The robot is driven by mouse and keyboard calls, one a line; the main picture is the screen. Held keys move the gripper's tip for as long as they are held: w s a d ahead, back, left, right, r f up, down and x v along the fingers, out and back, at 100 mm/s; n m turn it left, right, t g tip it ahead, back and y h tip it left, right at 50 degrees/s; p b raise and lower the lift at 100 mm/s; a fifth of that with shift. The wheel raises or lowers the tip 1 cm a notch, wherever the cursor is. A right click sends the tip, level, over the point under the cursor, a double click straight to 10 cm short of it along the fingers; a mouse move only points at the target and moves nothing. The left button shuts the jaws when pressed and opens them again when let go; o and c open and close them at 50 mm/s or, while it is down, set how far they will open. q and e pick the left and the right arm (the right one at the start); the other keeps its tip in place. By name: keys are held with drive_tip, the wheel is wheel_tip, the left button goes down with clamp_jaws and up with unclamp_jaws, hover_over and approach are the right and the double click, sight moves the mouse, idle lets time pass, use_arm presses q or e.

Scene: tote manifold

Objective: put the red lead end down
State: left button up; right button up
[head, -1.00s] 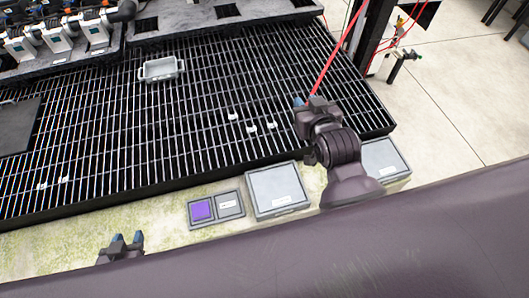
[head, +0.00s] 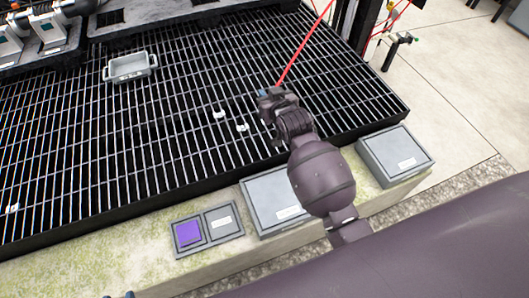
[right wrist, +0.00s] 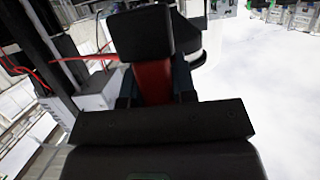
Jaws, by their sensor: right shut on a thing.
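The red lead (head: 305,45) runs down from the top edge of the head view to my right gripper (head: 270,93). The gripper is shut on the lead's end, over the black grating (head: 180,150). In the right wrist view the red lead end (right wrist: 152,82) shows between the dark fingers. I cannot tell how high the gripper is above the bars. Only a tip of my left gripper (head: 129,295) shows at the bottom left edge, too little to tell its state.
A grey handled tray (head: 130,68) and small white pieces (head: 219,114) are on the grating. Along the near ledge are a purple-marked pad (head: 188,233), a grey box (head: 262,193) partly behind my right arm, and another grey box (head: 396,155).

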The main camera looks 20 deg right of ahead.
drive_tip(key=f+b, duration=0.2)
drive_tip(key=f, duration=0.5)
drive_tip(key=f+b, duration=0.3)
drive_tip(key=f, duration=0.4)
drive_tip(key=f+b, duration=0.2)
drive_tip(key=f, duration=0.5)
drive_tip(key=shift+w+f, duration=0.35)
drive_tip(key=shift+f, duration=0.05)
drive_tip(key=shift+f+b, duration=0.35)
drive_tip(key=shift+w, duration=0.15)
drive_tip(key=shift+r, duration=0.2)
drive_tip(key=shift+f, duration=0.2)
use_arm(q)
drive_tip(key=shift+m, duration=0.7)
drive_tip(key=f, duration=0.2)
drive_tip(key=d+f, duration=0.1)
drive_tip(key=f, duration=0.2)
drive_tip(key=shift+w, duration=0.1)
use_arm(e)
drive_tip(key=o, duration=0.9)
